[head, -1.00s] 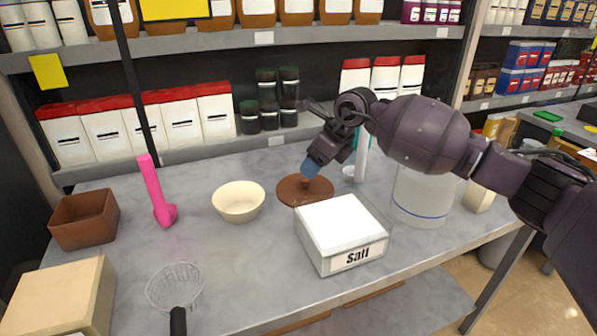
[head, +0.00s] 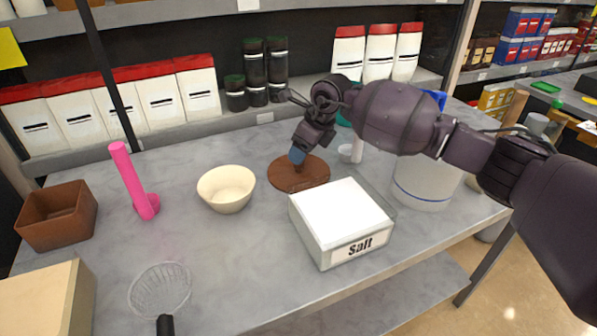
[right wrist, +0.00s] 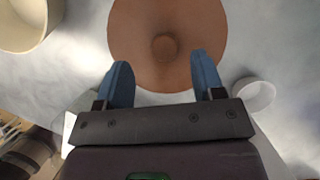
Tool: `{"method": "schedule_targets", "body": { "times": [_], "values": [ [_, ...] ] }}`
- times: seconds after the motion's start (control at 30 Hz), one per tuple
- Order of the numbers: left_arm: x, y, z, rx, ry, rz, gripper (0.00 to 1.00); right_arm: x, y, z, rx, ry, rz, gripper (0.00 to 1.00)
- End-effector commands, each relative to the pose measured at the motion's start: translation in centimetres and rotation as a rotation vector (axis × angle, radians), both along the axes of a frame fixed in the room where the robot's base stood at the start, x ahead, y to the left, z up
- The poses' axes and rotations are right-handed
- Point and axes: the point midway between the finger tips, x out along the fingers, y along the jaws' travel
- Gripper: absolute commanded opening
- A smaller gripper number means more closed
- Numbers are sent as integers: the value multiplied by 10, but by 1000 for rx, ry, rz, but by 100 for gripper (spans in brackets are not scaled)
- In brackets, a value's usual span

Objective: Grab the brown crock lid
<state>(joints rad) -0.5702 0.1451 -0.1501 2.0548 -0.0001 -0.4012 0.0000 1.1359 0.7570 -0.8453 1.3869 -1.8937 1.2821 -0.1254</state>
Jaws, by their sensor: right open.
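The brown crock lid (head: 299,174) is a flat round disc lying on the grey table behind the salt box. In the right wrist view the lid (right wrist: 166,75) shows a round knob (right wrist: 164,47) at its middle. My right gripper (head: 297,156) is over the lid in the head view, its blue fingers pointing down and hiding part of it. In the right wrist view the right gripper (right wrist: 163,72) is open, with the knob between and just beyond its fingertips. Nothing is held. My left gripper is not in view.
A white salt box (head: 340,222) stands in front of the lid. A cream bowl (head: 227,189) is to its left, with a pink tool (head: 134,180) and a brown container (head: 57,215) farther left. A strainer (head: 160,290) lies at the front. A clear container (head: 424,183) stands right.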

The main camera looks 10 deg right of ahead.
Motion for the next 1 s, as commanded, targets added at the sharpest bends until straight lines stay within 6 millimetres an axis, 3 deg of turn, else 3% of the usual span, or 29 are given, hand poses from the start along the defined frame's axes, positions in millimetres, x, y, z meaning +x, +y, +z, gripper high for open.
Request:
{"method": "schedule_targets", "body": {
  "times": [0.33,0.63,1.0],
  "values": [
    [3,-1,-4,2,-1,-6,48,10,5,-44,1,5,0,62],
    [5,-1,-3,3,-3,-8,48,12,6,-46,0,0,0,61],
    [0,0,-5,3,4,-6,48,12,6,-46,0,0,0,7]
  ]
}}
